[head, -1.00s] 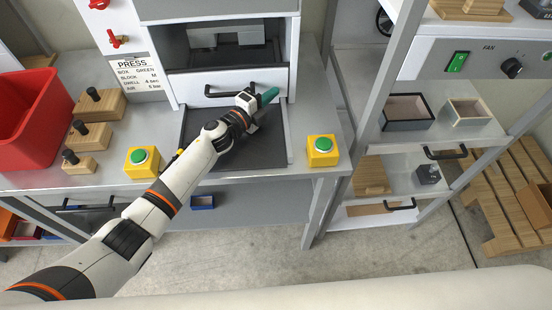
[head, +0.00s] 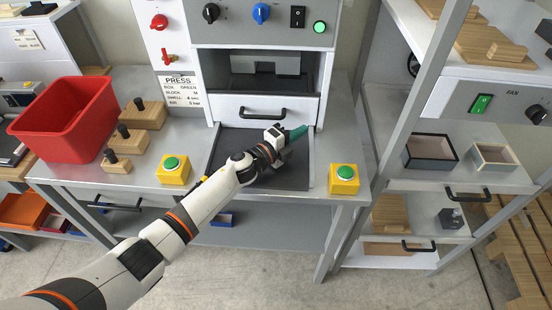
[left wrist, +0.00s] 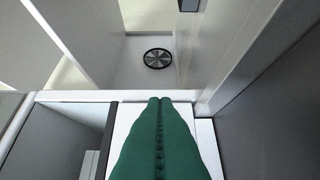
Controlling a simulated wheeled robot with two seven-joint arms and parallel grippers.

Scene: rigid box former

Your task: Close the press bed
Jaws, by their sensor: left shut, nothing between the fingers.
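The press (head: 265,30) stands at the back of the bench with a dark opening (head: 268,82). Below the opening is a white front panel with a black bar handle (head: 262,113), looking about level with the press face. A dark flat surface (head: 295,178) lies in front of it between pale side rails. My left gripper (head: 298,133), with green fingers, is shut and empty just in front of the panel, right of and below the handle, apart from it. Its green fingers (left wrist: 160,135) fill the lower middle of the left wrist view. My right gripper is out of view.
Yellow boxes with green buttons stand left (head: 174,169) and right (head: 344,178) of the dark surface. A red bin (head: 62,120) and wooden blocks with black knobs (head: 140,115) are at left. A shelf rack with a grey post (head: 405,115) stands at right.

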